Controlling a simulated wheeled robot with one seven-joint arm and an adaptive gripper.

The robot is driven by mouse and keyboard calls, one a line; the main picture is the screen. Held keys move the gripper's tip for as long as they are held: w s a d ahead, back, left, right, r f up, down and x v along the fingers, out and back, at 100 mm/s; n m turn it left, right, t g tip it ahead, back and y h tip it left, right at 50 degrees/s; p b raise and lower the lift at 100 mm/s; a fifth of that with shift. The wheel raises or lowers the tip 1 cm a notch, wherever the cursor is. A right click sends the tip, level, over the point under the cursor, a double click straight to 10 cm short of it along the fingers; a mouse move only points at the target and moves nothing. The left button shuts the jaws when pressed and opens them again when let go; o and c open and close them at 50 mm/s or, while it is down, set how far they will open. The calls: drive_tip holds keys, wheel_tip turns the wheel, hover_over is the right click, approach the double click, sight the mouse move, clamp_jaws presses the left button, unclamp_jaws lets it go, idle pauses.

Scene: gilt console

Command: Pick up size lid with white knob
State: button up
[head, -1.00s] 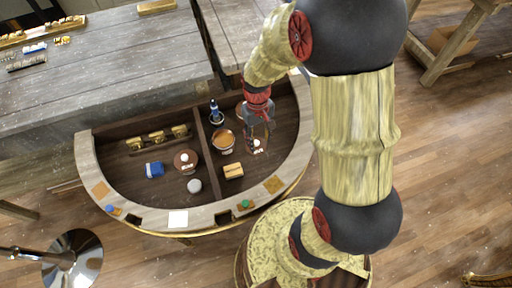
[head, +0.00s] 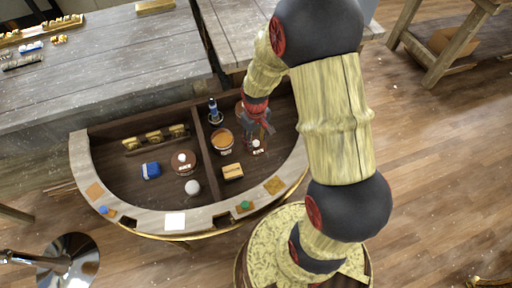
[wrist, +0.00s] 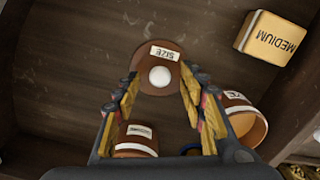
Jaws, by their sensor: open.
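The round brown lid with a white knob and a SIZE label (wrist: 160,54) lies flat in the right compartment. In the head view its white knob and label (head: 256,145) show just below my gripper (head: 260,128). In the wrist view my gripper (wrist: 161,92) is open, with one finger on each side of the lid's near part. The knob lies between the fingertips, and nothing is held. Whether the fingers touch the lid I cannot tell.
A MEDIUM block (wrist: 272,38) and an orange-lined cup (wrist: 246,122) are close by. A brown labelled pot (wrist: 136,139) lies beneath the left finger. A divider (head: 207,160) separates the left compartment, which holds another brown lid with a pale knob (head: 183,164).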

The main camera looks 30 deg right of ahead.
drive_tip(key=shift+c, duration=1.4)
drive_tip(key=c, duration=0.7)
clamp_jaws()
